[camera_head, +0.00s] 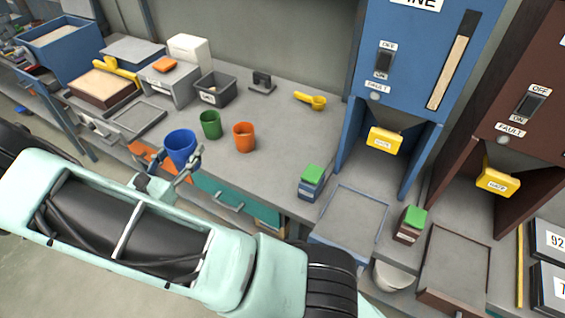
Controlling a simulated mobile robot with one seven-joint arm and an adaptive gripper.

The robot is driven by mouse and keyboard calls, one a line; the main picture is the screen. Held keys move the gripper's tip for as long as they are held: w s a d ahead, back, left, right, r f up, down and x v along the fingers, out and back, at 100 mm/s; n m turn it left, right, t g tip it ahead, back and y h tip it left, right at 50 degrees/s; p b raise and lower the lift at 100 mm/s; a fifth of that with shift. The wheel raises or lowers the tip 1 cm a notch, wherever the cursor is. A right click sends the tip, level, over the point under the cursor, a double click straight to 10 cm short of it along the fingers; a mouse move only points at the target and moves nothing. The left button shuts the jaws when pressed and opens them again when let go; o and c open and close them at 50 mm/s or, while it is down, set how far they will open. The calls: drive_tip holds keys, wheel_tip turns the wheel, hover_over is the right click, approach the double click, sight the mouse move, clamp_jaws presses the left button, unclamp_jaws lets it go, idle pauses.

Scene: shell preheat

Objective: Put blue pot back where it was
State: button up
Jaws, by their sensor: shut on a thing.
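The blue pot (181,148) is an open-topped cup, upright, at the front edge of the grey workbench (299,128), left of the middle. My gripper (181,172) is shut on the blue pot, with its fingers at the pot's lower part. I cannot tell whether the pot's base touches the bench or hangs just in front of it. A green pot (210,125) and an orange pot (244,137) stand on the bench to its right, apart from it.
Behind the pots are a dark bin (215,89), a grey box (168,84) and a yellow scoop (311,101). A flat tray (136,118) lies to the left. A blue machine (415,55) stands right. The bench right of the orange pot is clear.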

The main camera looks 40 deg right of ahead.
drive_tip(key=w+d+f+m+g+h+b, duration=0.1)
drive_tip(key=w+d+f+m+g+b, duration=0.15)
drive_tip(key=d+b, duration=0.45)
drive_tip(key=w+d+f+m+g+h+b, duration=0.1)
drive_tip(key=w+d+f+m+g+b, duration=0.2)
drive_tip(key=d+b, duration=0.45)
drive_tip(key=w+d+f+m+g+h+b, duration=0.1)
drive_tip(key=w+d+f+g+b, duration=0.1)
drive_tip(key=w+d+g+b, duration=0.4)
drive_tip(key=shift+t, duration=0.65)
drive_tip(key=shift+s+d+f+b, duration=1)
drive_tip(key=shift+s+d+f, duration=0.8)
drive_tip(key=shift+f, duration=0.35)
drive_tip(key=shift+s+d+f+b, duration=0.95)
drive_tip(key=shift+s+d+f, duration=0.85)
drive_tip(key=shift+f, duration=0.35)
drive_tip(key=shift+s+d+f+b, duration=1)
drive_tip(key=shift+s+d+f, duration=0.65)
drive_tip(key=shift+d+f, duration=0.4)
drive_tip(key=shift+a+f, duration=0.15)
drive_tip(key=shift+f, duration=0.15)
drive_tip(key=o, duration=1.4)
drive_tip(key=shift+o, duration=0.2)
